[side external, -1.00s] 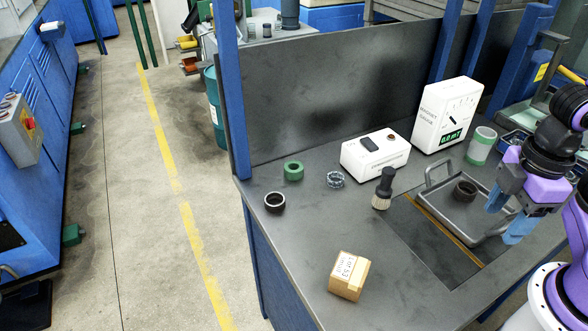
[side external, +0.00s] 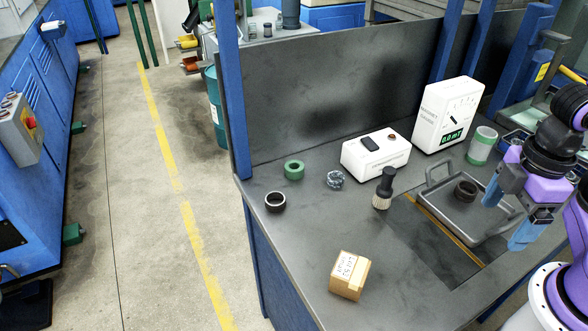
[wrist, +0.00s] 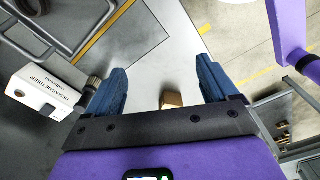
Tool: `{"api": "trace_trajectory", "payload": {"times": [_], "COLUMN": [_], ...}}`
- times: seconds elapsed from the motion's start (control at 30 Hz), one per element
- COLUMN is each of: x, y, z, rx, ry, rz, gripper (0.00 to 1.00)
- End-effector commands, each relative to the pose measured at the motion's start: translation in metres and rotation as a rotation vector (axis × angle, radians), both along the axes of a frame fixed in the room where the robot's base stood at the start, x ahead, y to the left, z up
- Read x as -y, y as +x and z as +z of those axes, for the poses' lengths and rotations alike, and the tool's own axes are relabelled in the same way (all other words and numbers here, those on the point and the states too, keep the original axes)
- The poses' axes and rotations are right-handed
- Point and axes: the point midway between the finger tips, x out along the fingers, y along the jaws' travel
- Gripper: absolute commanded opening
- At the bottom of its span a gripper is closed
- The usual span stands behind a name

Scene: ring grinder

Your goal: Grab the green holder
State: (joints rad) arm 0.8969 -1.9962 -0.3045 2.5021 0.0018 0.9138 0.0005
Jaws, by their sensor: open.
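A short green ring-shaped holder (side external: 294,170) lies on the dark bench at its far left, near the back panel, in the side view. It is not clearly visible in the wrist view. My gripper (side external: 510,212) is above the right part of the bench, near the grey tray, far to the right of the green holder. Its two blue fingers are apart, with nothing between them. The wrist view shows the open fingers (wrist: 160,78) too.
Near the holder are a dark ring (side external: 275,202) and a small grey ring (side external: 335,180). A white demagnetiser (side external: 375,158), a brush (side external: 383,190), a gauge (side external: 447,115), a greenish cylinder (side external: 482,146), a grey tray (side external: 435,203) and a cardboard box (side external: 348,277) stand around.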

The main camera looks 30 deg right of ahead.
Motion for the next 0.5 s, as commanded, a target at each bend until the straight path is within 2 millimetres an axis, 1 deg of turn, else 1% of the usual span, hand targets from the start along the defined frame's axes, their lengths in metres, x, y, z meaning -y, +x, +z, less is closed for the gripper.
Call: {"api": "trace_trajectory", "payload": {"times": [0.17,0.23,0.33,0.47,0.5], "x": [0.0,-0.001,-0.001,-0.002,0.0], "y": [0.0,0.001,0.001,0.001,0.008], "z": [0.001,0.006,0.022,0.052,0.051], "rx": [0.0,0.002,0.004,0.005,0.028], "ry": [0.001,0.004,0.008,0.01,-0.019], "rz": [0.0,0.0,0.0,0.001,0.024], "gripper": [0.87,0.87,0.87,0.87,0.87]}}
